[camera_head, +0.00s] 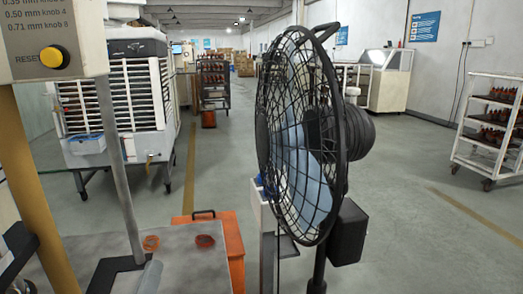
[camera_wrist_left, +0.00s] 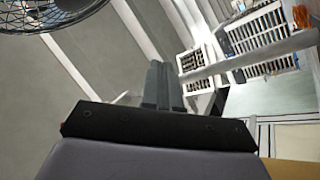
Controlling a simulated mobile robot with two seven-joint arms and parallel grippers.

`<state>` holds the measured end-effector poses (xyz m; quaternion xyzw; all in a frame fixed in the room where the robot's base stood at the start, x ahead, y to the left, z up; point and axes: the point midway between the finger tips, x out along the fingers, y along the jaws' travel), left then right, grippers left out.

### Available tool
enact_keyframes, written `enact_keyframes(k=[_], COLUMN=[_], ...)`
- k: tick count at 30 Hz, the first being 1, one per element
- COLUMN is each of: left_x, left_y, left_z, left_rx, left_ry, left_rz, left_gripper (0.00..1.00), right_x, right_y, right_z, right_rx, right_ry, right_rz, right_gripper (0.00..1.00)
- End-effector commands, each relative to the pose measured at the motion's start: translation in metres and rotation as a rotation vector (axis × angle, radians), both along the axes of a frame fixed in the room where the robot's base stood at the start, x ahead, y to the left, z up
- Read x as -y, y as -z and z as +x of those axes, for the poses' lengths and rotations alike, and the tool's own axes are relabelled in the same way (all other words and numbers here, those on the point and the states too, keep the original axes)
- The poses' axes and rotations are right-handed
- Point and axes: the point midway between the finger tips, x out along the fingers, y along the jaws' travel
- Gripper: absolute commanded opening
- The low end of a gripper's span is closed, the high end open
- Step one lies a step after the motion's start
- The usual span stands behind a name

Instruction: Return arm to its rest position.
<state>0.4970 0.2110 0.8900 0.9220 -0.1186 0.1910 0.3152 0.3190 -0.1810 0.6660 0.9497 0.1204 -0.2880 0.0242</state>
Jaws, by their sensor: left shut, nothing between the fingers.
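My left gripper (camera_wrist_left: 165,88) shows in the left wrist view as two grey fingers pressed together in front of a black palm, with nothing between them. In the head view, dark parts at the lower left edge, beside the yellow post (camera_head: 40,190), seem to belong to my left arm; the fingertips cannot be made out there. A grey rod (camera_wrist_left: 250,55) crosses to the right of the fingers in the wrist view. My right gripper is not in view.
A standing fan (camera_head: 300,135) is in the centre foreground. A slanted grey rod (camera_head: 120,170) and yellow reset button (camera_head: 55,57) are at left. Open floor lies behind.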

Motion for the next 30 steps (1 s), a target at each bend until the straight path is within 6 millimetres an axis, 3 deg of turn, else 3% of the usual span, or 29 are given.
enact_keyframes(k=[1,5,9,15,19,30], left_x=[0.004,0.012,0.013,0.009,0.008,0.008], left_y=[0.017,0.077,0.128,0.167,0.176,0.178], left_z=[-0.014,-0.056,-0.114,-0.18,-0.195,-0.196], left_rx=[-0.119,-0.399,-0.655,-0.875,-0.923,-0.926], left_ry=[-0.005,0.005,0.053,0.128,0.149,0.151], left_rz=[0.087,0.325,0.558,0.769,0.817,0.819], left_gripper=[0.0,0.0,0.0,0.0,0.0,0.0], right_x=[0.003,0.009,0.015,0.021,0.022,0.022], right_y=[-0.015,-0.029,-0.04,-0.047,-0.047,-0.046], right_z=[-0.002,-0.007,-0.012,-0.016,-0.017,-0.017], right_rx=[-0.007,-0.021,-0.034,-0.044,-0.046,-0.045], right_ry=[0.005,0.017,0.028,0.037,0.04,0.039], right_rz=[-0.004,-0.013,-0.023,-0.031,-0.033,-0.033], right_gripper=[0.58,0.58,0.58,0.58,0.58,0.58])
